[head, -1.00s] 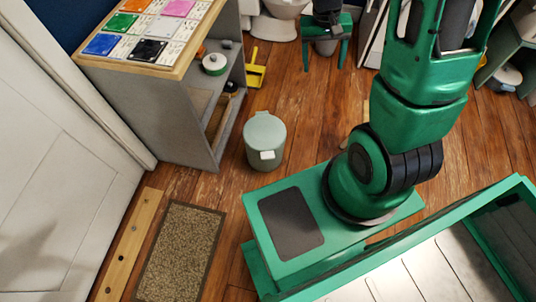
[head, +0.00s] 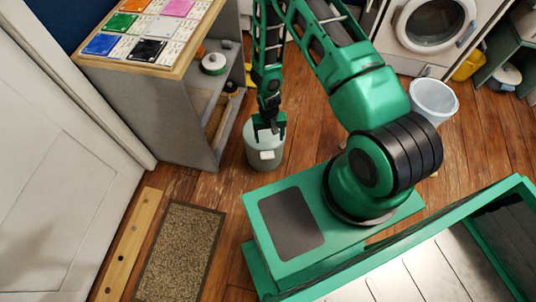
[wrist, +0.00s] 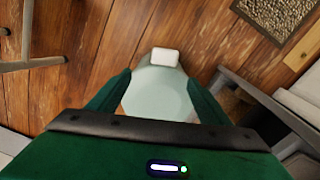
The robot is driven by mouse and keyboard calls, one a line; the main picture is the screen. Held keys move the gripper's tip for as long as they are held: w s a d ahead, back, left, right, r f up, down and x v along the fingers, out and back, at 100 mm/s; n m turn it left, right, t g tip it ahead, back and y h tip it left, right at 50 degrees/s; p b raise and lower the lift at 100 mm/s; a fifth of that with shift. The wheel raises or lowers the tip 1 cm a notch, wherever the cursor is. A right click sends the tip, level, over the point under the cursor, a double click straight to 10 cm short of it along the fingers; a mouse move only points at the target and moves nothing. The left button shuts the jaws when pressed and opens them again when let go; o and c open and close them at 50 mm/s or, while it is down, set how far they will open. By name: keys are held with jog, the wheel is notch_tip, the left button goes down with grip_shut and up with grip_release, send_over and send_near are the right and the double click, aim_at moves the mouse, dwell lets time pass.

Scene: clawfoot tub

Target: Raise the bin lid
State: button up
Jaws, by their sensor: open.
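The bin (head: 262,158) is a small pale green-grey pail standing on the wooden floor beside the grey shelf unit. Its pale lid (wrist: 158,92) is down in the wrist view, with a white tab (wrist: 164,57) at its edge. My gripper (head: 269,131) is over the bin, pointing down, and hides part of the lid in the head view. In the wrist view its two green fingers (wrist: 158,85) are spread apart on either side of the lid, with nothing held. I cannot tell whether they touch the lid.
The shelf unit (head: 165,125) stands close on the bin's left. A white bucket (head: 433,100) and a washing machine (head: 430,25) are at the right. A brown mat (head: 180,255) lies at the front left. Bare floor lies in front of the bin.

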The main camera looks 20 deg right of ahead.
aim_at(268, 156)
jog(key=f, duration=0.4)
jog(key=s+a+f, duration=0.1)
jog(key=f, duration=0.8)
jog(key=shift+s+a+f, duration=0.15)
jog(key=shift+s+f, duration=0.05)
jog(key=shift+f, duration=0.05)
jog(key=shift+c, duration=0.4)
